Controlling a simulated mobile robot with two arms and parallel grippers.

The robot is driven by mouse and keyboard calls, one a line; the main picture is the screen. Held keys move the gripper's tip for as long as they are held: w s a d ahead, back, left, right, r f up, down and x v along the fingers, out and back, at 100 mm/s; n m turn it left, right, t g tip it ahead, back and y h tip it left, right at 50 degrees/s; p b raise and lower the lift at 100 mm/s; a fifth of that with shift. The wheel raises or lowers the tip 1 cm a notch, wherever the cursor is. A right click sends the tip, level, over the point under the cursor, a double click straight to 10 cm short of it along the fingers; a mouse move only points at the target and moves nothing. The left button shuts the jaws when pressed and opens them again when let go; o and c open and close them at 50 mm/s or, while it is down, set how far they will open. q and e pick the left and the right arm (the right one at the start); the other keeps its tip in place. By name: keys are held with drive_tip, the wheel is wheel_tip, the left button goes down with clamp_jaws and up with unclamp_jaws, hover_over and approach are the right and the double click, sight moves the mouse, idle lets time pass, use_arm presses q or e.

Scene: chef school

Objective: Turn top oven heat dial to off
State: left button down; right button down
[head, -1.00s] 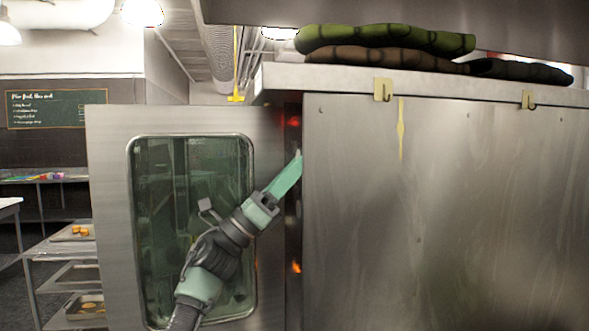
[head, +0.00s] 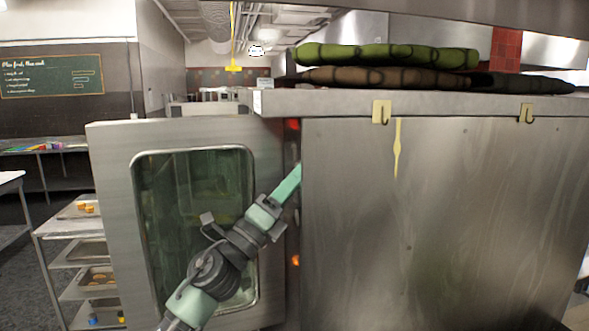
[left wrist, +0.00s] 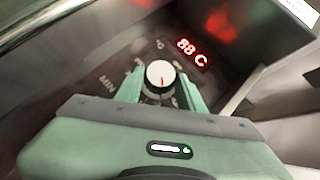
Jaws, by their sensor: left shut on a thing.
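The heat dial (left wrist: 160,73) is a round white knob with a red mark, seen in the left wrist view on the dark oven panel. In the head view my left gripper (head: 288,184) reaches the narrow panel beside the oven side wall; that wall hides the dial and the fingertips. My right gripper is not in view.
The glass oven door (head: 108,220) stands to the left, behind my arm. The steel oven side (head: 440,210) fills the right. Green and brown folded cloths (head: 390,55) lie on top. A tray rack (head: 65,234) stands at the far left.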

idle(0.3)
use_arm(q)
drive_tip(key=c, duration=0.9)
unclamp_jaws()
drive_tip(key=b+v, duration=0.4)
drive_tip(key=v, duration=0.4)
drive_tip(key=shift+w+d, duration=0.1)
